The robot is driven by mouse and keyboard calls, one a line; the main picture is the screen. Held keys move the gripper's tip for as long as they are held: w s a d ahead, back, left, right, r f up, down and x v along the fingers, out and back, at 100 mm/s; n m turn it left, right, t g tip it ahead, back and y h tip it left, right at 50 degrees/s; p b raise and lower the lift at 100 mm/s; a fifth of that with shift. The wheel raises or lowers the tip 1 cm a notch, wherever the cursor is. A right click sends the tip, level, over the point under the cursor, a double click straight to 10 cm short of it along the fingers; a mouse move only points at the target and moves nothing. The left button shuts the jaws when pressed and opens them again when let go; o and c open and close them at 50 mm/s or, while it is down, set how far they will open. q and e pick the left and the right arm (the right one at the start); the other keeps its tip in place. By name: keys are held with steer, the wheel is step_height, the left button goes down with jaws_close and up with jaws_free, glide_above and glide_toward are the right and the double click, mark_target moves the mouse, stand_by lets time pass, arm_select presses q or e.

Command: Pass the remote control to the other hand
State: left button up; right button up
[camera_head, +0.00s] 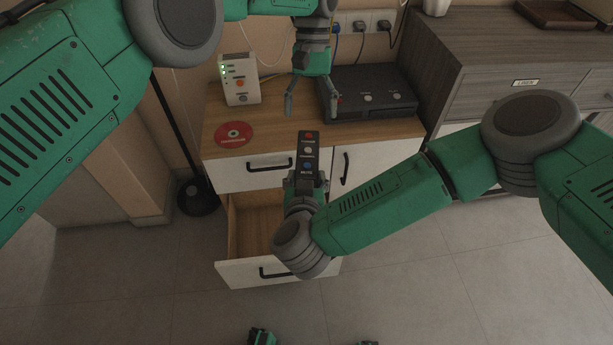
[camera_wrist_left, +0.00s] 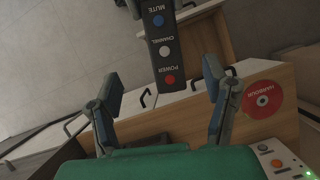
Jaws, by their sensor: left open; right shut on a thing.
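The remote control (camera_head: 308,150) is a dark bar with red, white and blue buttons. It points up from my right gripper (camera_head: 305,182), which is shut on its lower end. My left gripper (camera_head: 311,105) is open and empty, above and beyond the remote's upper end in the head view. In the left wrist view the remote (camera_wrist_left: 162,50) hangs in from the top. Its end marked POWER points toward the gap between my open left fingers (camera_wrist_left: 163,100), apart from both. The right gripper's fingers are partly hidden in the head view.
A wooden-topped cabinet (camera_head: 215,143) stands behind, with an open, empty-looking lower drawer (camera_head: 252,225). On its top are a white router (camera_head: 239,80), a red disc (camera_head: 234,134) and a black box (camera_head: 368,92). A grey dresser (camera_head: 450,65) stands at the right. The floor in front shows free room.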

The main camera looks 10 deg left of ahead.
arm_select(q)
steer(key=s+a+f, duration=0.1)
steer(key=a+f, duration=0.9)
steer(key=f, duration=0.1)
steer(key=s+a+f+t, duration=0.2)
steer(key=s+a+f, duration=0.2)
steer(key=s+f, duration=0.85)
steer(key=s+a+f+t, duration=0.2)
steer(key=s+a, duration=0.2)
steer(key=s, duration=0.8)
steer(key=s+a+r, duration=0.2)
steer(key=s+r, duration=0.1)
steer(key=s, duration=0.3)
steer(key=s+a+r+m+t, duration=0.1)
steer(key=s+a+r, duration=0.1)
steer(key=s, duration=0.4)
steer(key=shift+s+a+r, duration=0.15)
steer(key=shift+a+r, duration=0.25)
